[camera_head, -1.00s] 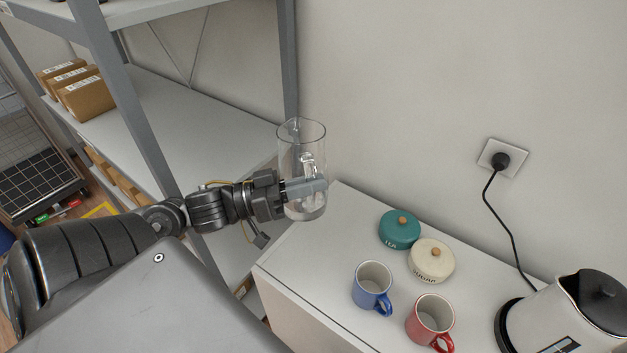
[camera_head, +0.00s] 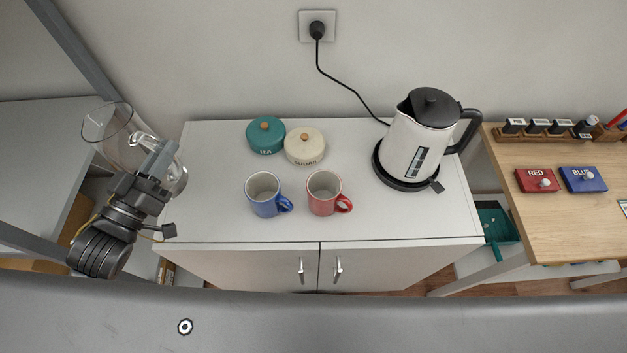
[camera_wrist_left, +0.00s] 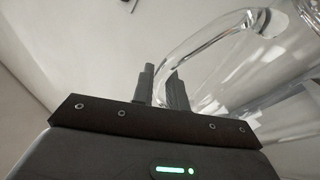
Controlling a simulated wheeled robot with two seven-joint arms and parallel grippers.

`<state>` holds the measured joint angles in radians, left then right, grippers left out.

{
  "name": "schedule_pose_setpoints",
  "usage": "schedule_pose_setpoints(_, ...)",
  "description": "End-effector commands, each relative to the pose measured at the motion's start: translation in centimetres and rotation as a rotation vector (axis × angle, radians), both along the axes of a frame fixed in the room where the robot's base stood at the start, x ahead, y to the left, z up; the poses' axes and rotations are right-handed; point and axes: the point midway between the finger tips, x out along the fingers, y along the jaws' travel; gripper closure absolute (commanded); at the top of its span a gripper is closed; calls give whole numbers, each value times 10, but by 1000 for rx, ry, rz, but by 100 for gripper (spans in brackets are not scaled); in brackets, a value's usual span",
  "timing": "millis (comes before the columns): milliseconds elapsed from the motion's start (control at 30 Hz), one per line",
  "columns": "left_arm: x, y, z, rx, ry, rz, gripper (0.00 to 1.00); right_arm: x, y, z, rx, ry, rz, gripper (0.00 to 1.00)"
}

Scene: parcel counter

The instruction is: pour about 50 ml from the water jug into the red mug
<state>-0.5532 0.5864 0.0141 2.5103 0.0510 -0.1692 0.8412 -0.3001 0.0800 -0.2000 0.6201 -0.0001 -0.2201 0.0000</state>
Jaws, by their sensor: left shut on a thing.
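The clear glass water jug (camera_head: 118,140) is at the left end of the white cabinet, tilted in the head view, with its wide mouth to the upper left. My left gripper (camera_head: 157,160) is shut on it. In the left wrist view the jug's clear handle (camera_wrist_left: 190,62) loops beside the fingers (camera_wrist_left: 163,85). The water level is hard to make out. The red mug (camera_head: 324,192) stands upright on the cabinet top, its handle to the right, well to the right of the jug. Its inside looks pale and empty. My right gripper is not in view.
A blue mug (camera_head: 264,194) stands just left of the red mug. The tea tin (camera_head: 265,136) and sugar tin (camera_head: 305,147) are behind them. A white kettle (camera_head: 413,145) stands on the right. The cabinet top (camera_head: 215,222) is clear at the front left. A grey shelf (camera_head: 40,118) is at the left.

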Motion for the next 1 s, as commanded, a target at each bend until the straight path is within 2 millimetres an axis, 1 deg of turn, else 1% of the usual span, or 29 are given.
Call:
schedule_pose_setpoints(67,0,-2,0,-7,-10,26,100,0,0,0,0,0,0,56)
schedule_pose_setpoints(267,-1,-12,-11,-8,-4,110,100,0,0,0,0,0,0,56)
schedule_pose_setpoints(600,2,-39,-31,-6,-1,263,100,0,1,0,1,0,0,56)
schedule_pose_setpoints(800,4,-53,-36,-2,-2,316,100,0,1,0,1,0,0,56)
schedule_pose_setpoints(1000,5,-62,-38,0,-2,341,100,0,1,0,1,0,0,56)
